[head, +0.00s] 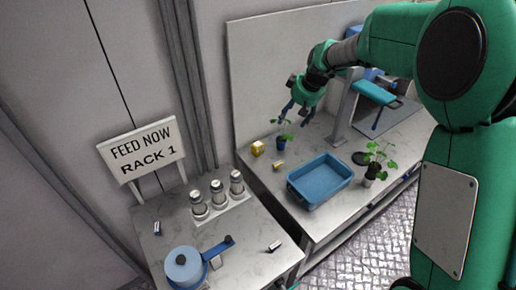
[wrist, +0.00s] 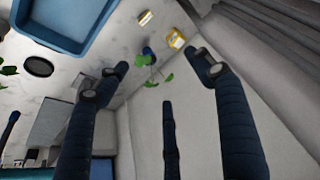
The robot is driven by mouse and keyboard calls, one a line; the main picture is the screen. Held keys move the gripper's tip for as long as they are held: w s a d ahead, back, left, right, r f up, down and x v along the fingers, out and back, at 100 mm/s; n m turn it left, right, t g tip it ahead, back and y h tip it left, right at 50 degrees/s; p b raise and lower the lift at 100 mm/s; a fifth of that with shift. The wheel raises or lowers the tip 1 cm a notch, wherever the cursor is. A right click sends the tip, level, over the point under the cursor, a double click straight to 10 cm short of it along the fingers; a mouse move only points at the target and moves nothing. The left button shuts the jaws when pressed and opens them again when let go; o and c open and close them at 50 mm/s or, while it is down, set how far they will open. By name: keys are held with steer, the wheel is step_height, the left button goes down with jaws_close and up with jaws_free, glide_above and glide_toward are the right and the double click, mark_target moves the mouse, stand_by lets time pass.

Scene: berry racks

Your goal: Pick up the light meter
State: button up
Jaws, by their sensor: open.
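My gripper (head: 296,113) is open and empty above the back of the bench on the right. In the wrist view its fingers (wrist: 160,72) are spread wide apart. A small yellow block-like thing (head: 257,148) sits on the bench, left of a small potted plant. In the wrist view it shows a yellow frame around a pale face (wrist: 176,40), just beyond the right fingertip. It may be the light meter; I cannot tell for sure. My gripper is above and to the right of it in the head view, not touching it.
The small plant (head: 284,127) is below my fingers. A brass cylinder (head: 278,165) lies near the yellow thing. A blue tray (head: 320,200) and another plant (head: 372,168) stand in front. The left table holds several bottles (head: 217,192) and a blue pot (head: 184,268). A wall (head: 285,75) rises behind.

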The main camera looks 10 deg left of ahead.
mark_target(259, 145)
steer(key=w+a+f+n, duration=0.1)
steer(key=w+a+f, duration=0.2)
steer(key=f, duration=0.3)
steer(key=w+a+f, duration=0.3)
steer(key=a+f, duration=0.1)
steer(key=f, duration=0.2)
steer(key=w+a+f+n+p, duration=0.1)
steer(key=w+a+f, duration=0.3)
steer(key=f, duration=0.2)
steer(key=shift+a+n+g+y, duration=0.15)
steer(key=shift+n+g+y, duration=0.15)
steer(key=shift+y, duration=0.1)
steer(key=shift+f, duration=0.2)
steer(key=shift+x, duration=4.2)
steer(key=shift+f, duration=0.15)
steer(key=shift+s+x, duration=0.2)
steer(key=shift+x, duration=2.2)
steer(key=shift+f, duration=0.1)
